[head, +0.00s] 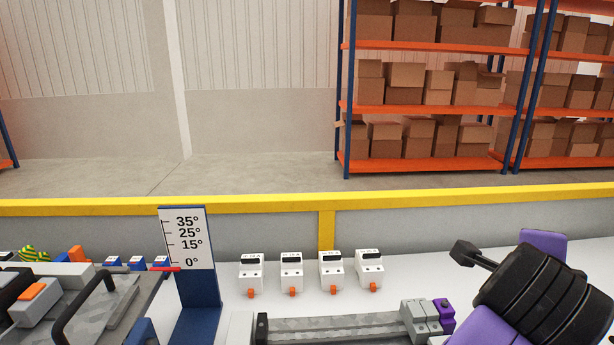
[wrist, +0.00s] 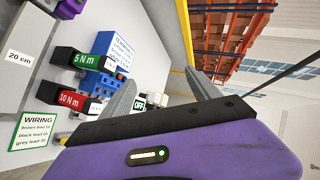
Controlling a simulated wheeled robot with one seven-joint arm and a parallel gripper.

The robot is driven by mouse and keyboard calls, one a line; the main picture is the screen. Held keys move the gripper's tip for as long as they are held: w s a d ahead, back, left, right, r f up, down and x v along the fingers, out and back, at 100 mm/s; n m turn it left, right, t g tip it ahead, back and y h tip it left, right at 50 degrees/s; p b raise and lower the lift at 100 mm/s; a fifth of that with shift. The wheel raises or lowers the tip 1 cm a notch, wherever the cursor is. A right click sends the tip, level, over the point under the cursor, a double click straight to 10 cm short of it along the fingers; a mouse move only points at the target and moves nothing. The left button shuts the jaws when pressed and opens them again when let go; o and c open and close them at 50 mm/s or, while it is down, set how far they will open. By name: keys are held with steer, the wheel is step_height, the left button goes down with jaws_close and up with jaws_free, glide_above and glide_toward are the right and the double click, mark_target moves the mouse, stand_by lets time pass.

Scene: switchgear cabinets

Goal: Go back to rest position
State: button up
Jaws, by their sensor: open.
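My gripper (wrist: 160,78) shows in the wrist view with its two grey fingers spread apart and nothing between them. Beyond the fingers are a green 5 Nm label (wrist: 87,60) and a red 10 Nm label (wrist: 71,99) on dark blocks. In the head view, black and purple parts of my arm (head: 535,290) reach in from the lower right, above the white bench. I cannot make out the fingertips clearly there.
On the bench (head: 410,275) stand several white breaker modules (head: 291,270) with orange levers. A rail (head: 330,328) carries grey modules (head: 420,318) and a purple one. An angle gauge (head: 188,240) stands left, beside a grey device (head: 75,290). A yellow rail (head: 270,204) runs behind. Shelving stands farther back.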

step_height(320, 180, up, 13)
steer(key=w+a+n+t+h, duration=0.1)
steer(key=a+n+t+h, duration=0.2)
steer(key=n+t, duration=0.65)
steer(key=s+a+f+n+t+y, duration=0.1)
steer(key=a+f+n+t+y, duration=0.15)
steer(key=a+n+y, duration=0.35)
steer(key=s+a+f+n+t+y, duration=0.2)
steer(key=a+n+t+y, duration=0.15)
steer(key=n, duration=0.55)
steer(key=s+a+f+n+g+y, duration=0.1)
steer(key=s+a+f+n+y, duration=0.3)
steer(key=f, duration=0.4)
steer(key=s+a+f+n+g+y, duration=0.1)
steer(key=s+f+n+g+y, duration=0.1)
steer(key=s+f+y, duration=0.35)
steer(key=s+f+m+g+h, duration=0.5)
steer(key=s+f, duration=1.3)
steer(key=s, duration=0.4)
steer(key=shift+d+g+h, duration=0.25)
steer(key=shift+g+h, duration=0.15)
steer(key=shift+g, duration=0.15)
